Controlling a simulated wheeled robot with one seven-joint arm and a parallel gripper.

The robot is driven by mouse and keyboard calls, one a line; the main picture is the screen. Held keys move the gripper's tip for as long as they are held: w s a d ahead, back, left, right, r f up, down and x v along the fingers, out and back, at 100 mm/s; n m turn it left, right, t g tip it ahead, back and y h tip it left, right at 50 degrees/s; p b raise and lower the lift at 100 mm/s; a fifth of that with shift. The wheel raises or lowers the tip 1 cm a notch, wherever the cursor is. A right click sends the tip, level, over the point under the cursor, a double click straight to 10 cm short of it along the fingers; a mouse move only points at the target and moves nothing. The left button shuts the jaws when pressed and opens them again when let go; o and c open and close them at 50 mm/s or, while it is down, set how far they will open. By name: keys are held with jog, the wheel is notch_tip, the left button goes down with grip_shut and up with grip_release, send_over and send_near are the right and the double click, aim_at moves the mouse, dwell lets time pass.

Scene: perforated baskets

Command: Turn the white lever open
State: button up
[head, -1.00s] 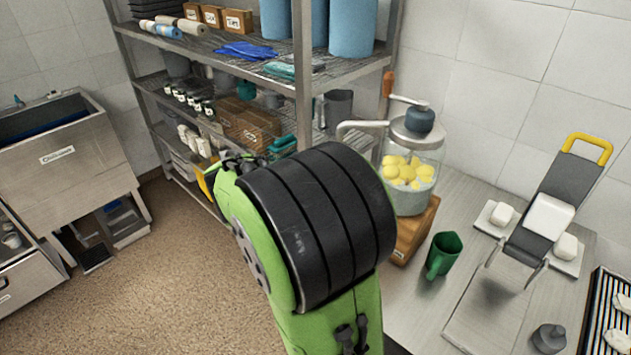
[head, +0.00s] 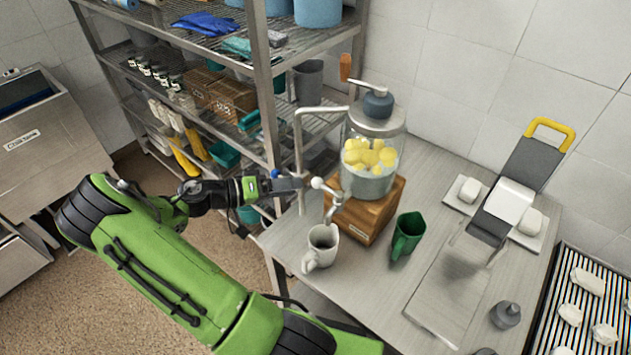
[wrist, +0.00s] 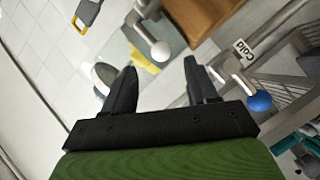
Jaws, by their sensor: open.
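The white lever (head: 317,183) is a metal arm with a white ball knob on the spout of a glass dispenser (head: 371,150) holding yellow fruit. The knob also shows in the wrist view (wrist: 160,51), above the gap between the fingers. My gripper (head: 303,183) is just left of the knob in the head view. In the wrist view its two dark fingers (wrist: 160,80) are apart with nothing held between them. I cannot tell whether a finger touches the lever.
A blue knob (wrist: 259,101) near a "Cold" label lies right of my fingers in the wrist view. A metal shelf rack (head: 272,80) stands behind my arm.

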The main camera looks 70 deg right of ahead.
aim_at(318, 182)
jog(key=x, duration=0.8)
jog(key=shift+p, duration=0.3)
jog(key=shift+f, duration=0.1)
grip_shut()
